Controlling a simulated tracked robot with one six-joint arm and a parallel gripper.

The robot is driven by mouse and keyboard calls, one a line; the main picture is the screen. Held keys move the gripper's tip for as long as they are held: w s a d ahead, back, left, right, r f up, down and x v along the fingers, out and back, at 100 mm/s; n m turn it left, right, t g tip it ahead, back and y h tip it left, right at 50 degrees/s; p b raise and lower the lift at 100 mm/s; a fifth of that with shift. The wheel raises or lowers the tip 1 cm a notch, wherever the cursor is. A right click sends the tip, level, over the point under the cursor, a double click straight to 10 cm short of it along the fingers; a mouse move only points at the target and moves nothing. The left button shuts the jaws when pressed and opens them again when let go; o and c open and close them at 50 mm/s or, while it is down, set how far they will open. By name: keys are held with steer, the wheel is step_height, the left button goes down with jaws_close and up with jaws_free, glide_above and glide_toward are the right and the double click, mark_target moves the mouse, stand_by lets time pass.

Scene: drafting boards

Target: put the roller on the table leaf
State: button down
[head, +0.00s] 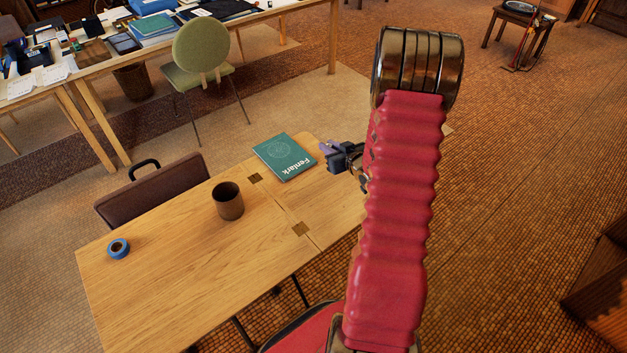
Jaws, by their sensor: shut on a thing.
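My gripper (338,156) is beyond my red-sleeved arm, over the far right part of the table. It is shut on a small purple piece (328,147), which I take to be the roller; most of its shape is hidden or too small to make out. The table leaf (315,205) is the wooden section to the right of the seam with two dark hinge plates. My arm covers its right part. From this view I cannot tell how high the gripper is above the leaf.
A green book (284,157) lies at the leaf's far side, left of my gripper. A dark brown cup (228,201) and a blue tape roll (119,248) stand on the main tabletop (180,270). A brown case (155,190) is behind the table. The leaf's middle looks clear.

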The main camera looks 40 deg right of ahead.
steer(key=shift+s+d, duration=0.1)
steer(key=shift+d, duration=0.2)
glide_above(329, 175)
steer(key=shift+d+f, duration=0.1)
steer(key=shift+f, duration=2.8)
steer(key=shift+f, duration=2.1)
steer(key=shift+f, duration=0.1)
steer(key=c, duration=1.7)
jaws_free()
steer(key=shift+o, duration=0.2)
